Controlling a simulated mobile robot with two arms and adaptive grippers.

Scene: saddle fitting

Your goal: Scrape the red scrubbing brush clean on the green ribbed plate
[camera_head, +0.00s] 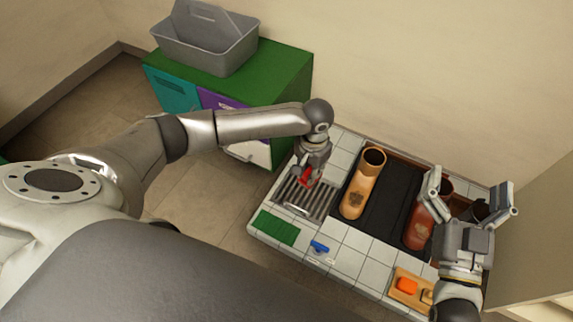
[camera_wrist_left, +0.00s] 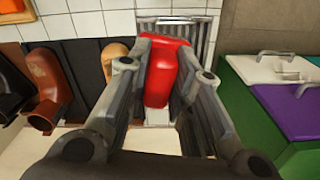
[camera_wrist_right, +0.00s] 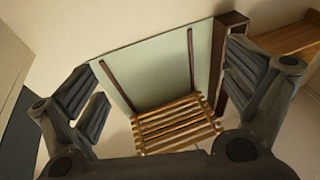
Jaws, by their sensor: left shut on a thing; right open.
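The red scrubbing brush (camera_head: 306,179) is between the fingers of my left gripper (camera_head: 309,170), which is shut on it; the brush also shows in the left wrist view (camera_wrist_left: 165,75). It is over the metal grate at the left of the tiled top, and I cannot tell whether it touches the grate. The green ribbed plate (camera_head: 277,228) lies flat on the tiles in front of the grate, apart from the brush. My right gripper (camera_head: 470,195) is open and empty, raised over the right side of the tiled top.
The metal grate (camera_head: 318,202) adjoins a dark mat (camera_head: 385,215) bearing a tan boot (camera_head: 355,195) and a red-brown boot (camera_head: 418,230). A blue brush (camera_head: 320,247) and an orange block (camera_head: 406,286) on a wooden tray lie along the front. A green cabinet (camera_head: 285,68) with a grey caddy (camera_head: 205,45) stands behind left.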

